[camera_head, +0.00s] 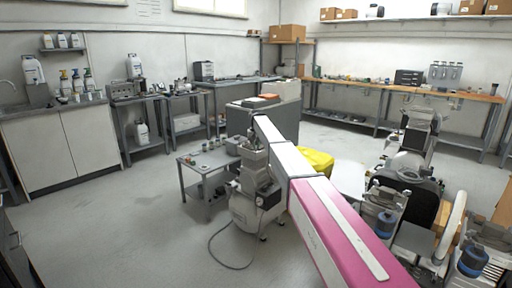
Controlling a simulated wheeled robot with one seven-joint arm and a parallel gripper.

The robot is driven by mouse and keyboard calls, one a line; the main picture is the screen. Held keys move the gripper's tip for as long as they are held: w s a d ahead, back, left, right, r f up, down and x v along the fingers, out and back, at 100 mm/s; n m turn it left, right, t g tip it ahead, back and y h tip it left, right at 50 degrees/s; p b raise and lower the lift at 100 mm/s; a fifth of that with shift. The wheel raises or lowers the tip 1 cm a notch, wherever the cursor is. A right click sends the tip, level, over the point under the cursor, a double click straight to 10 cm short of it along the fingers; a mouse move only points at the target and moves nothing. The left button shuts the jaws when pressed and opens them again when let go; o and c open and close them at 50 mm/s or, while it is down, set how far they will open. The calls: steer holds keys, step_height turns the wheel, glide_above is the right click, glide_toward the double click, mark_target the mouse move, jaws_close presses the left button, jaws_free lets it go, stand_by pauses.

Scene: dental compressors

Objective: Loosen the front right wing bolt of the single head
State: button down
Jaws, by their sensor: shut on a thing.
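A small compressor with a white tank (242,212) stands on the floor near the middle of the view. Its grey head (254,160) sits on top, and a round dial shows on its right side. It looks like the single-head compressor. My white and pink arm reaches from the lower right to this head and covers its right side. My gripper is not visible; the arm hides that area. The front right wing bolt cannot be made out, so I cannot see how the gripper stands to it.
A low grey table (204,160) with small items stands just left of the compressor. A dark cable (222,250) loops on the floor in front. More equipment (408,170) crowds the right side. A yellow item (318,160) lies behind my arm. The left floor is clear.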

steer(key=n, duration=0.8)
steer(key=shift+n, duration=0.3)
steer(key=n, duration=0.4)
steer(key=shift+n, duration=2.6)
steer(key=c, duration=1.2)
jaws_free()
steer(key=shift+r, duration=0.1)
